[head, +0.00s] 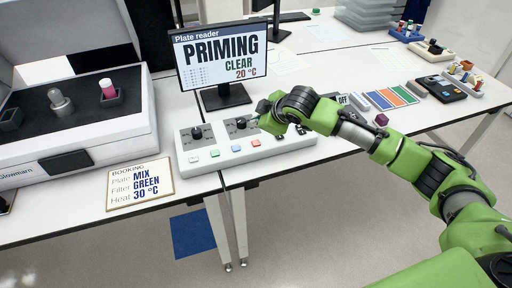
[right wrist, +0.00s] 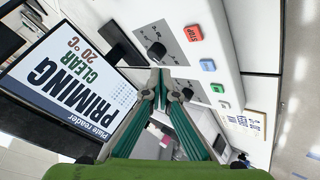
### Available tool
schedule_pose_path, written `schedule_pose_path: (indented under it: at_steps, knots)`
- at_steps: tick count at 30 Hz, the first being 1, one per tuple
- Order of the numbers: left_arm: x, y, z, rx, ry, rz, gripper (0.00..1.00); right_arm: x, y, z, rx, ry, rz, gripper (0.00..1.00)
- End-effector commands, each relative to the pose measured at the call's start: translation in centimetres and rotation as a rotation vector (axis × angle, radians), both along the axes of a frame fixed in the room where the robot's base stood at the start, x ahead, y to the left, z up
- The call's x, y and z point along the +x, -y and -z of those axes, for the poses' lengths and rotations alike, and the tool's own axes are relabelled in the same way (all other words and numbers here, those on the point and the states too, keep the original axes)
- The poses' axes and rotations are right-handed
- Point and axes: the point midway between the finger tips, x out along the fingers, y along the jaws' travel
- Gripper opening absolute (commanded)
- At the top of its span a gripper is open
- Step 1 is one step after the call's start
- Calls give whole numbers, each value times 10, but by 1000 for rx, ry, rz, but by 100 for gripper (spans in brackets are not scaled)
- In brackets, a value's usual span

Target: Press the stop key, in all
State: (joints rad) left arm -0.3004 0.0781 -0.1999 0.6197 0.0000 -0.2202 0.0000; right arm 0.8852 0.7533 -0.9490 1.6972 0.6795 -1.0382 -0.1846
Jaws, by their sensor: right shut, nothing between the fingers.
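The plate reader's control panel (head: 220,162) is a pale box with dark knobs and a row of coloured keys. The red stop key (head: 255,143) is at the row's right end, and its STOP label shows in the right wrist view (right wrist: 193,33). Blue (head: 235,148), green (head: 214,153) and white (head: 193,158) keys lie left of it. My right gripper (head: 260,117) is shut and empty over the panel's back part, near a knob (head: 240,124). In the right wrist view its fingertips (right wrist: 161,76) are apart from the stop key. My left gripper is out of view.
The plate reader screen (head: 222,57) behind the panel reads PRIMING, CLEAR, 20 °C. A booking card (head: 140,184) reads MIX, GREEN, 30 °C. A large instrument (head: 135,135) stands at left. Coloured strips (head: 390,98) and small devices lie at right.

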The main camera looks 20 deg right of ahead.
Motion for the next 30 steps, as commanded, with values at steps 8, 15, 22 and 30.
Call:
schedule_pose_path:
  at_steps: [8, 15, 22, 30]
  knots:
    - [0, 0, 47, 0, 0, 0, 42, 0, 0, 41, -1, 0, -1, 0]
    - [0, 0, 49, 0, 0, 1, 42, 0, 0, 59, 0, -1, -1, 0]
    - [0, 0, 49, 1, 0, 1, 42, 0, 0, 61, 0, 0, 0, 0]
    - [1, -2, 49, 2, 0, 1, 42, 0, 0, 61, 0, 0, 0, 0]
